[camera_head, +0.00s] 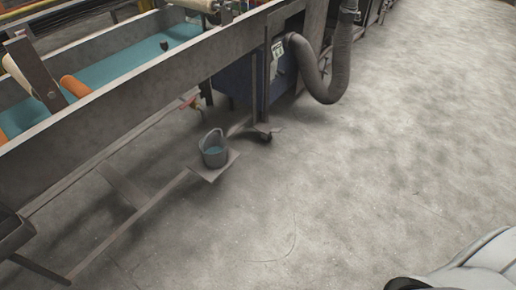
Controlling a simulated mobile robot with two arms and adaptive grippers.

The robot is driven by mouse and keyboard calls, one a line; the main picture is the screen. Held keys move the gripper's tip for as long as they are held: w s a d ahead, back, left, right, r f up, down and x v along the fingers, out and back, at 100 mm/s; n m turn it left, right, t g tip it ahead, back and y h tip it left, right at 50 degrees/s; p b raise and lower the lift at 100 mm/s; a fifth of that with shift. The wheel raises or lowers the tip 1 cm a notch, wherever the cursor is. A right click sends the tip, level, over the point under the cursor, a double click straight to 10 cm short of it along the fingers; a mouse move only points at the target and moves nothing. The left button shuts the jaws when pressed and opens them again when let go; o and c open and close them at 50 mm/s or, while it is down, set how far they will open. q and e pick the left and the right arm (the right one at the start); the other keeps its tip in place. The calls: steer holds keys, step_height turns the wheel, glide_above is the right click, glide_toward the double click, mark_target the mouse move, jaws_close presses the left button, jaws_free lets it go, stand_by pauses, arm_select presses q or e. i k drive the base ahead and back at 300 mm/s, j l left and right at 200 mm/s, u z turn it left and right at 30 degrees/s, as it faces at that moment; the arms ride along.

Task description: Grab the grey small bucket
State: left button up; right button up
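The grey small bucket (213,158) stands upright, slightly left of centre in the head view. It is open at the top, and something teal shows inside it. It rests on a small flat metal plate (232,165) low down beside the machine frame. Neither of my grippers can be made out in this view.
A long trough (120,107) with teal liquid and rollers runs above and left of the bucket. A red-handled valve (190,103) is just above it. Thin metal bars cross the floor at left. A grey hose (325,85) hangs at the top.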

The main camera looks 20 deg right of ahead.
mark_target(213, 147)
steer(key=z, duration=0.2)
steer(key=i+l+u, duration=0.25)
steer(key=i+l, duration=0.35)
steer(key=i, duration=0.15)
steer(key=i+l+u, duration=0.25)
steer(key=i+l, duration=0.4)
steer(key=l, duration=0.1)
